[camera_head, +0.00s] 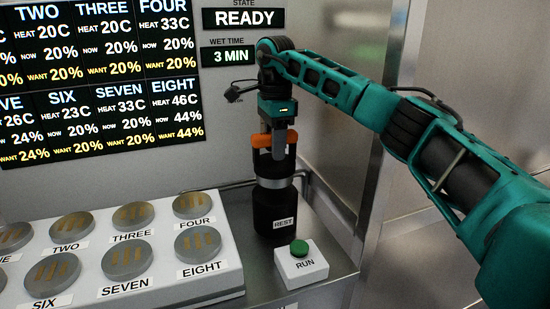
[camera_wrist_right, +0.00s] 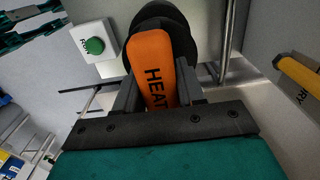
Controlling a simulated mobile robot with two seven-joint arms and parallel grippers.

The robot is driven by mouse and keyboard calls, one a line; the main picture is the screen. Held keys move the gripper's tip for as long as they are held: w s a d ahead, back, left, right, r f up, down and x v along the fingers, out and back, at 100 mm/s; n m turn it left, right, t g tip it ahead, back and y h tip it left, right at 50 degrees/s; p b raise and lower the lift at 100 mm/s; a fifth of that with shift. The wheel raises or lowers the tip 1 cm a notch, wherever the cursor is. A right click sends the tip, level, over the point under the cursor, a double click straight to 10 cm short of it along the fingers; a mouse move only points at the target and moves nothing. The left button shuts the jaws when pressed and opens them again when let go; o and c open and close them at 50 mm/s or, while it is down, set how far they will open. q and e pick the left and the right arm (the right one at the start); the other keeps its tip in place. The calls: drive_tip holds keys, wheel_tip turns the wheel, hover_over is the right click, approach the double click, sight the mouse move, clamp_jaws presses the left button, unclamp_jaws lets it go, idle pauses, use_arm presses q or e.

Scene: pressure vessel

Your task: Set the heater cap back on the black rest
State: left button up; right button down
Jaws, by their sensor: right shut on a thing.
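My right gripper (camera_head: 276,146) points down and is shut on the orange handle (camera_head: 262,141) of the heater cap (camera_head: 272,165). The right wrist view shows the orange handle marked HEAT (camera_wrist_right: 154,65) between the fingers, with the cap's round black body beyond it. The black rest (camera_head: 264,212), a cylinder labelled REST, stands directly below. The cap is upright and in line with the rest, with a silver band (camera_head: 273,182) between their black parts. I cannot tell whether the cap bears on the rest. My left gripper is not in view.
The green RUN button (camera_head: 299,247) on its white box stands close in front of the rest. A white block with numbered round plates (camera_head: 126,259) is to the left. The display wall (camera_head: 98,85) is behind; a metal panel edge (camera_head: 382,150) stands to the right.

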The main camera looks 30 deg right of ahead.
wheel_tip(320, 180, down, 3)
drive_tip(key=shift+f, duration=0.2)
drive_tip(key=shift+f, duration=0.1)
drive_tip(key=c, duration=0.7)
unclamp_jaws()
drive_tip(key=shift+f, duration=0.1)
wheel_tip(320, 180, up, 12)
drive_tip(key=shift+r, duration=0.2)
drive_tip(key=shift+f, duration=0.1)
